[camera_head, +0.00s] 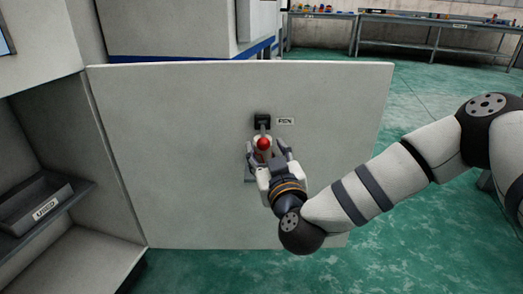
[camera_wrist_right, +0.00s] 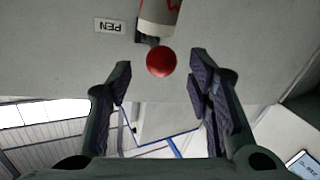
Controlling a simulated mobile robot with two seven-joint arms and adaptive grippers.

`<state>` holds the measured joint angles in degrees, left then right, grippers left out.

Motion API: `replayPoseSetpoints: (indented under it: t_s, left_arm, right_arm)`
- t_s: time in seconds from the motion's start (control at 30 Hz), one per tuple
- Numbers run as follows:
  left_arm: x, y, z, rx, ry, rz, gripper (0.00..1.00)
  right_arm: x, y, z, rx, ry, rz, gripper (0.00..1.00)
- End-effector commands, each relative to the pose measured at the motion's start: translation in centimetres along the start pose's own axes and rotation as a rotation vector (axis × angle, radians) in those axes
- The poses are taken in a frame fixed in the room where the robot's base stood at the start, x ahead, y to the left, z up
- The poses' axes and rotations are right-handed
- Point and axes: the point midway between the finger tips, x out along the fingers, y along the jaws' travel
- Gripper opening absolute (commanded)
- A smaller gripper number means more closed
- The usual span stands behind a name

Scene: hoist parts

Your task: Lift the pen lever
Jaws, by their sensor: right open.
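The pen lever is on an upright grey panel (camera_head: 190,140). It has a black mount (camera_head: 262,120), a short arm and a red ball knob (camera_head: 264,144) hanging below the mount. A "PEN" label (camera_head: 285,121) is to the right of the mount. My right gripper (camera_head: 267,152) is open at the knob, its fingers on either side. In the right wrist view the red knob (camera_wrist_right: 161,62) shows between the open fingertips (camera_wrist_right: 161,72), with gaps on both sides. A pale cylinder with a red mark (camera_wrist_right: 158,15) is just above it there. My left gripper is out of view.
A grey bin (camera_head: 40,205) with a label sits on a shelf at the left. A grey cabinet with a blue edge (camera_head: 180,57) stands behind the panel. Benches with small parts (camera_head: 430,20) are at the back right. Green floor (camera_head: 420,260) is open at the lower right.

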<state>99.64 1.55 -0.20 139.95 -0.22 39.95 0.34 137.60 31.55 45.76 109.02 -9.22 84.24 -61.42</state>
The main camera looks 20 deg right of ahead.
Motion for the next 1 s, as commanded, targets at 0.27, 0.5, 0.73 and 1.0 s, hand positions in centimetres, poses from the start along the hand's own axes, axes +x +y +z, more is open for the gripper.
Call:
replayPoseSetpoints:
  t_s: [0.27, 0.5, 0.73, 1.0]
  left_arm:
    - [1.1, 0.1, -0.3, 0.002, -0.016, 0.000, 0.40]
    - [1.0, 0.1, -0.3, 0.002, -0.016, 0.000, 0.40]
    - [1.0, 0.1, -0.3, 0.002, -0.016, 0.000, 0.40]
    - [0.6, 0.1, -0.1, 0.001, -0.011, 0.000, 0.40]
  right_arm:
    - [3.8, -0.1, 0.3, 0.000, -0.003, -0.001, 0.47]
    - [4.0, -0.1, 0.1, 0.000, -0.003, -0.002, 0.47]
    - [4.0, -0.1, 0.1, 0.000, -0.003, -0.002, 0.00]
    - [3.9, 0.0, -0.2, 0.002, -0.010, -0.003, 0.00]
